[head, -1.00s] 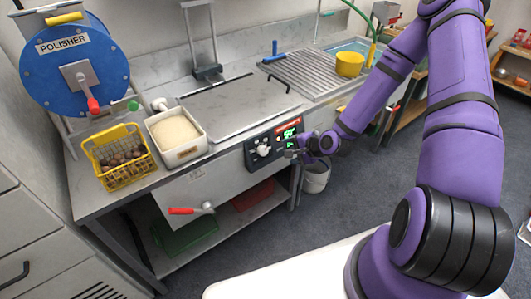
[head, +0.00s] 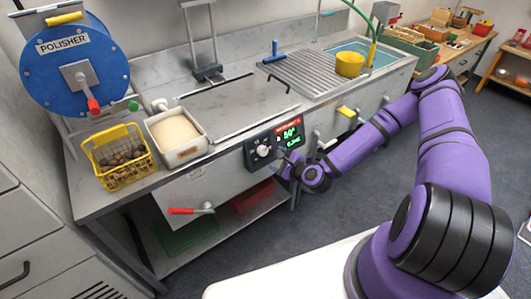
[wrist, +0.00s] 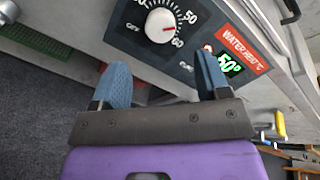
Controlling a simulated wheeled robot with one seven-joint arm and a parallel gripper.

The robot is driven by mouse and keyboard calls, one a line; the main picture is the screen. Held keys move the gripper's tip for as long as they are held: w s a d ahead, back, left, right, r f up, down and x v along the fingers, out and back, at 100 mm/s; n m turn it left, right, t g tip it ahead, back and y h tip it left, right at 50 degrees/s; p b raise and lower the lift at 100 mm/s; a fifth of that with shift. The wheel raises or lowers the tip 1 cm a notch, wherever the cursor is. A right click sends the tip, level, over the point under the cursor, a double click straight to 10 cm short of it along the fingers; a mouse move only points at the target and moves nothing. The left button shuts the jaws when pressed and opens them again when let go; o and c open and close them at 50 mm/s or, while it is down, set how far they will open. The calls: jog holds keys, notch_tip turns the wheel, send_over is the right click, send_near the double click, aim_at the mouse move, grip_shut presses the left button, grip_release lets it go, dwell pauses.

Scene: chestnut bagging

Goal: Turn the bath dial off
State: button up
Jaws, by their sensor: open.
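The bath dial (head: 263,151) is a white round knob on the black control panel at the bench front. In the wrist view the dial (wrist: 160,25) has a red mark on its right, toward the 50 and 60 numbers and away from OFF. The green display (wrist: 231,64) reads about 50 degrees. My gripper (wrist: 160,74) is open and empty, its two blue-grey fingers pointing at the panel with the dial beyond the gap. In the head view my gripper (head: 287,164) is just right of and below the dial; contact cannot be told.
A white crank with a red handle (head: 182,211) sticks out below left. A yellow basket of chestnuts (head: 121,158) and a white tub (head: 176,137) stand on the bench. A yellow handle (head: 347,112) is right of the panel. Floor in front is clear.

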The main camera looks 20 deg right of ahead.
aim_at(264, 151)
jog(key=x, duration=0.8)
jog(key=shift+w, duration=0.1)
jog(key=shift+c, duration=0.4)
jog(key=c, duration=0.8)
jog(key=shift+c, duration=0.2)
